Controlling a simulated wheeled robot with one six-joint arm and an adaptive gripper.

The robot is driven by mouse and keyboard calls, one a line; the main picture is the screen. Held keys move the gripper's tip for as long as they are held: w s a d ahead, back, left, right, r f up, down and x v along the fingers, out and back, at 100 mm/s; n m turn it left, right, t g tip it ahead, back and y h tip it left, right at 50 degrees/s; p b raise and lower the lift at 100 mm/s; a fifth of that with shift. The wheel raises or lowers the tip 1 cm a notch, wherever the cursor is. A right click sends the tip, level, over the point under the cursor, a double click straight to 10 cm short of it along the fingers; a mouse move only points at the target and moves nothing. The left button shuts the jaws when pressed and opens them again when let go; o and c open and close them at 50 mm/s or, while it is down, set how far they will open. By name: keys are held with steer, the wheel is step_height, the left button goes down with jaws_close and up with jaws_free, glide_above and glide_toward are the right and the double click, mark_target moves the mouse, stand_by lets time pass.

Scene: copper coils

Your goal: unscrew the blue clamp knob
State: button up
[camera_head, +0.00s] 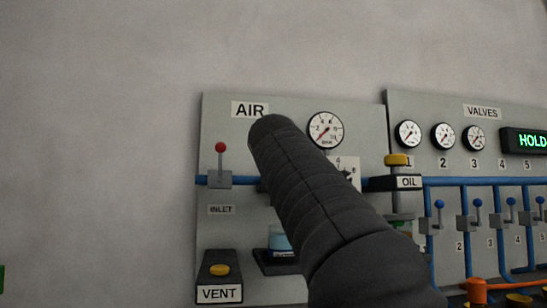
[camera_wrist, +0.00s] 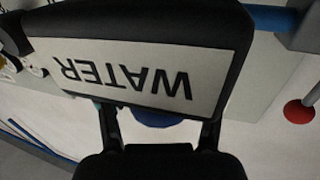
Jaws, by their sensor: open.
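In the wrist view, which is upside down, a blue rounded piece (camera_wrist: 157,118), which looks like the clamp knob, shows at the edge of a black block with a white WATER label (camera_wrist: 140,75). Only a sliver of it is visible; the rest is hidden by the block and my gripper. My gripper (camera_wrist: 159,122) is open, with one dark finger on each side of the blue piece. I cannot tell whether the fingers touch it. In the head view my dark arm covers the gripper, the WATER block and the knob.
The AIR panel (camera_head: 225,135) carries a gauge (camera_head: 325,130), a red-balled lever (camera_head: 220,148) and a VENT box (camera_head: 219,293). A yellow knob (camera_head: 398,160) sits above the OIL block (camera_head: 408,182) to the right. A VALVES panel (camera_head: 440,105) adjoins. The wall at left is bare.

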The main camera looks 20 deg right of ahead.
steer(key=shift+x, duration=0.8)
steer(key=shift+c, duration=0.2)
steer(key=c, duration=0.9)
steer(key=shift+f, duration=0.1)
